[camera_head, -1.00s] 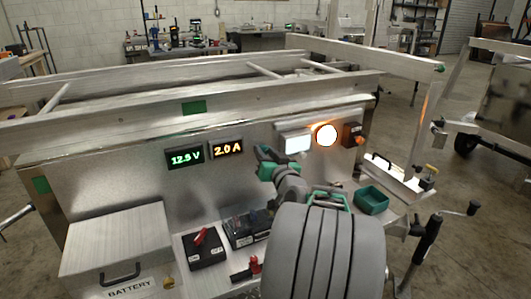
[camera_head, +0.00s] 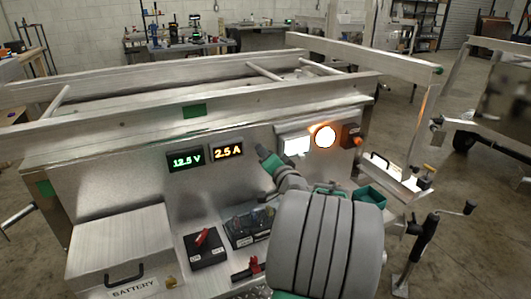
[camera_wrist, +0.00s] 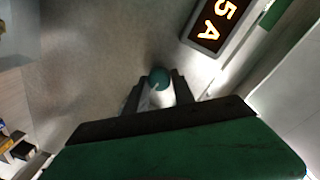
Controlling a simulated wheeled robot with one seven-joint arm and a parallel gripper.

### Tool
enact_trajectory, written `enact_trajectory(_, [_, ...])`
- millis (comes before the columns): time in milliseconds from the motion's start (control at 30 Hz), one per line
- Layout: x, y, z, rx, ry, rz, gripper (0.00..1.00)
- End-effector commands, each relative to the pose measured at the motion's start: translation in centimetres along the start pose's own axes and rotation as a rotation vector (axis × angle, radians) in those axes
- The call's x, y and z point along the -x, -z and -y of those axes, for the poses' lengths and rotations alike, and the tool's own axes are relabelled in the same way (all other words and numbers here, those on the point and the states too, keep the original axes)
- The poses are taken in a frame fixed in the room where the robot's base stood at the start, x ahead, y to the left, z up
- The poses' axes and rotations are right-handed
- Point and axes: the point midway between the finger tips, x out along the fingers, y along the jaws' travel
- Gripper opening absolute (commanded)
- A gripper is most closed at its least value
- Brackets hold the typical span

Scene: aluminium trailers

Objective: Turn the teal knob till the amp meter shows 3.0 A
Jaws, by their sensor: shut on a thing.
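The amp meter (camera_head: 227,151) reads 2.5 A in orange digits in the head view. Its end also shows in the wrist view (camera_wrist: 212,25), tilted. The teal knob (camera_wrist: 158,77) is on the metal panel in the wrist view, between my two dark fingers. My gripper (camera_wrist: 158,92) is shut on the knob, with one finger on either side of it. In the head view my gripper (camera_head: 265,157) is at the panel, below and right of the amp meter, and the knob is hidden there.
A voltmeter (camera_head: 186,159) reads about 12.5 V left of the amp meter.

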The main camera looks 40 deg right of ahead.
Motion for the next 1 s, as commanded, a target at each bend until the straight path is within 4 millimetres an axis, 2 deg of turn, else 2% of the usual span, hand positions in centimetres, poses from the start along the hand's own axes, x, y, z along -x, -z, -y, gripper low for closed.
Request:
enact_trajectory(567, [0.02,0.03,-0.08,-0.042,-0.002,0.002,0.0])
enact_trajectory(600, [0.02,0.04,-0.08,-0.042,-0.002,0.002,0.32])
enact_trajectory(833, [0.01,0.02,-0.05,-0.042,-0.001,0.003,0.51])
enact_trajectory(1000, [0.0,0.0,-0.03,-0.042,-0.001,0.003,0.52])
